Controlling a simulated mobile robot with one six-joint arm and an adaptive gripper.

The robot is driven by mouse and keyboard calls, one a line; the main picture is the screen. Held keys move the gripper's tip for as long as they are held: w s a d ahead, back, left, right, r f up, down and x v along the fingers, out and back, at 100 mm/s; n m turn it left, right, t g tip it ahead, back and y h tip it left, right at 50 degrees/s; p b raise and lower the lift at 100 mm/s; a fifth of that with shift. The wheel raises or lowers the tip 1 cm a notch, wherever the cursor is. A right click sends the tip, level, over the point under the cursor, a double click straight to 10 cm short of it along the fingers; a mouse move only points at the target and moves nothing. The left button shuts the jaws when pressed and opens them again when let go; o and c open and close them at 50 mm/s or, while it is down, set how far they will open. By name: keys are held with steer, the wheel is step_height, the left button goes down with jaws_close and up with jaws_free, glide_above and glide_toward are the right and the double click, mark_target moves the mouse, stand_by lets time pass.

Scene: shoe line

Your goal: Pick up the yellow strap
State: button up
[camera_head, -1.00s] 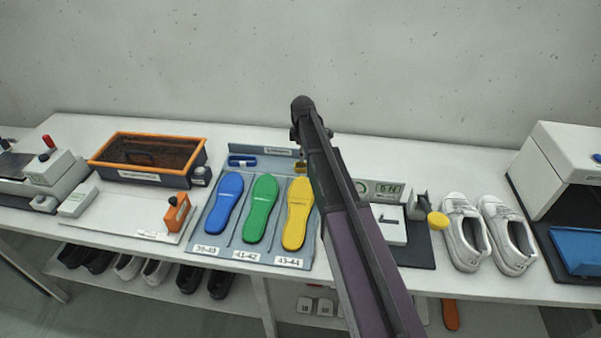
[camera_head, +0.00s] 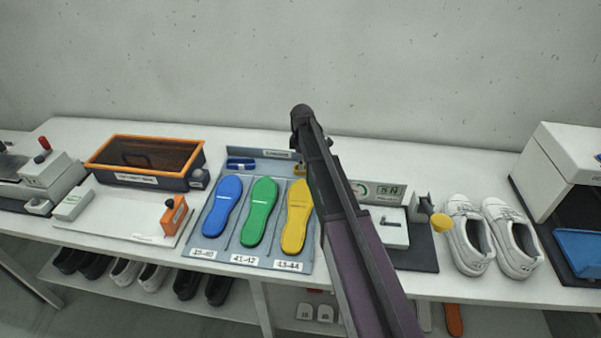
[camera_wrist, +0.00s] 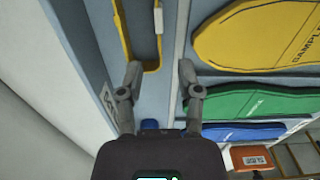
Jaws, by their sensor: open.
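The yellow strap (camera_wrist: 124,42) lies on the grey-blue tray as an open loop, with its rounded end between and just ahead of my fingertips in the wrist view. In the head view only a small yellow bit of it (camera_head: 299,170) shows beside my arm. My gripper (camera_wrist: 160,75) is open, with one finger on each side of the strap's near end. No contact is visible, and I cannot tell the height of the fingertips above the tray. In the head view my arm hides the gripper.
A blue strap (camera_head: 241,164) lies left of the yellow one. Blue (camera_head: 223,206), green (camera_head: 259,212) and yellow (camera_head: 297,216) insoles fill the tray's front. A raised tray edge (camera_wrist: 88,55) runs close to the left finger. A gauge (camera_head: 388,192) and white shoes (camera_head: 467,236) stand right.

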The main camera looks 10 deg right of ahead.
steer(key=shift+f+b, duration=1.9)
steer(key=shift+f, duration=0.25)
steer(key=shift+c, duration=0.2)
jaws_close()
